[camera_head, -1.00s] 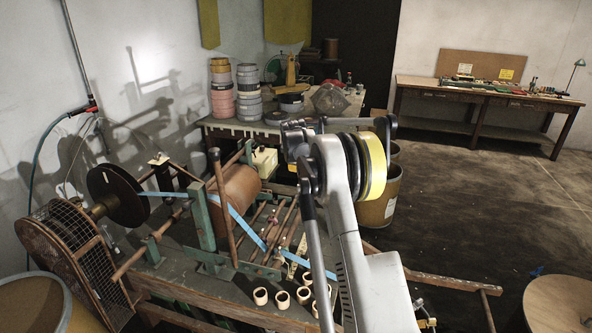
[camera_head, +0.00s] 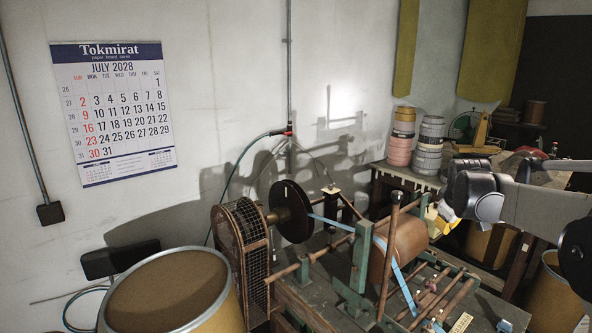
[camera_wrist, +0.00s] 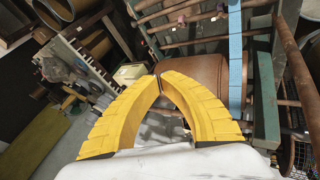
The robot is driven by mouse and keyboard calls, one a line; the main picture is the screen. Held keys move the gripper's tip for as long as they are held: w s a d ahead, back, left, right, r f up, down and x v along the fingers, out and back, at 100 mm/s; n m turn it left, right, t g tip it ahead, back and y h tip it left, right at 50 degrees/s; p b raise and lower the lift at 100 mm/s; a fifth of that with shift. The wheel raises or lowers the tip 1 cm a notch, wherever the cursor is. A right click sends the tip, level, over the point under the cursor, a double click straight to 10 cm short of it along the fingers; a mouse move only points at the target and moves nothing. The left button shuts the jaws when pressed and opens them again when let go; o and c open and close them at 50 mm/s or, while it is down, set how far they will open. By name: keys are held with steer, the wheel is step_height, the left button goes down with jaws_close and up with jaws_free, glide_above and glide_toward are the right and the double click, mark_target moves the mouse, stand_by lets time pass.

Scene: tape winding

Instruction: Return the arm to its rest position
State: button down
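My gripper (camera_wrist: 160,79) shows in the wrist view with two curved yellow ribbed fingers. Their tips meet and hold nothing. In the head view my gripper (camera_head: 447,218) is at the right, partly hidden by my own wrist, above and right of the winding machine. My arm reaches in from the right edge. A brown roll (camera_head: 405,245) with a blue tape (camera_head: 400,275) sits in the machine's green frame. In the wrist view the roll (camera_wrist: 210,84) and the tape (camera_wrist: 236,60) lie beyond the fingertips, apart from them.
A dark disc (camera_head: 293,212) and a wire-mesh guard (camera_head: 245,240) stand left of the roll. A large drum (camera_head: 170,290) is at the front left. Stacked tape rolls (camera_head: 428,145) stand on the back table. A calendar (camera_head: 115,112) hangs on the wall.

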steer(key=s+a+f+m+y+b, duration=0.1)
steer(key=s+a+f+m+b, duration=0.1)
steer(key=s+a, duration=0.95)
steer(key=s+a+f+m+y+b, duration=0.1)
steer(key=s+a+f+m+b, duration=0.1)
steer(key=s+a, duration=0.9)
steer(key=s+f, duration=0.3)
steer(key=s, duration=0.3)
steer(key=s+f+m+y+b, duration=0.1)
steer(key=s+f, duration=0.3)
steer(key=s, duration=0.2)
steer(key=shift+s+a+m+t, duration=0.3)
steer(key=shift+s+a+t, duration=0.05)
steer(key=shift+a+t, duration=0.05)
steer(key=shift+f, duration=0.1)
